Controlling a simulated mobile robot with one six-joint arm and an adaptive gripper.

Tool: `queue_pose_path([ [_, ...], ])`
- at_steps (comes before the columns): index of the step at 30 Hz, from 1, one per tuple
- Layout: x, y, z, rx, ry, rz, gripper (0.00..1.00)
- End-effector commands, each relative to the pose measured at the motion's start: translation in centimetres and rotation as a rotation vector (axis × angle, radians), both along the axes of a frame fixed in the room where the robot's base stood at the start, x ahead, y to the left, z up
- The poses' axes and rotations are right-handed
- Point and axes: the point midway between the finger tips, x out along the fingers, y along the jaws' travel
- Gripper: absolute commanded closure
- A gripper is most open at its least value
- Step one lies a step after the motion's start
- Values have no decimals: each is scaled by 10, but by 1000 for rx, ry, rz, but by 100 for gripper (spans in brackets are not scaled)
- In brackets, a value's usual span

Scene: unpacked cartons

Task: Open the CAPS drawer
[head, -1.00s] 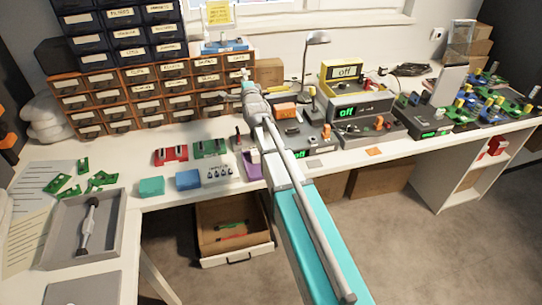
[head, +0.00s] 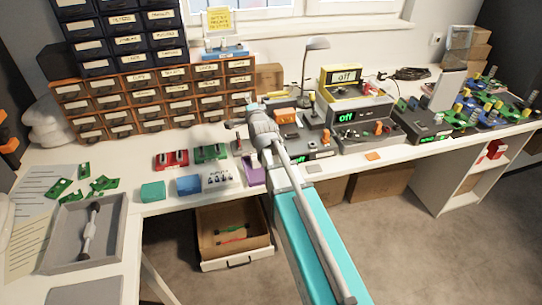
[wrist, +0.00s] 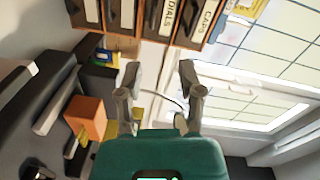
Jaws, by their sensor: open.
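The CAPS drawer (wrist: 205,18) shows its label at the top of the wrist view, beside the DIALS drawer (wrist: 168,18). It seems to be the top right drawer (head: 238,65) of the orange cabinet in the head view, where its label is too small to read. Its front looks flush with its neighbours, so it appears shut. My gripper (wrist: 160,72) is open and empty, its two fingers apart. In the head view my gripper (head: 233,124) is in front of the cabinet's lower right end, below and apart from the CAPS drawer.
A dark blue drawer cabinet (head: 125,40) stands on the orange one. A blue stand with a yellow note (head: 219,20) is on top at right. A lamp (head: 312,45) and grey devices (head: 360,110) stand to the right.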

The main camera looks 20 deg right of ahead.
Motion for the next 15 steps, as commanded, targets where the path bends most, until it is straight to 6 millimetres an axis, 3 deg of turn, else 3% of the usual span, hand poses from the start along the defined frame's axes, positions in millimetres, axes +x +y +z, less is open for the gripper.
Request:
queue_pose_path([
  [15, -33, 0, -19, -281, 290, 61, 52],
])
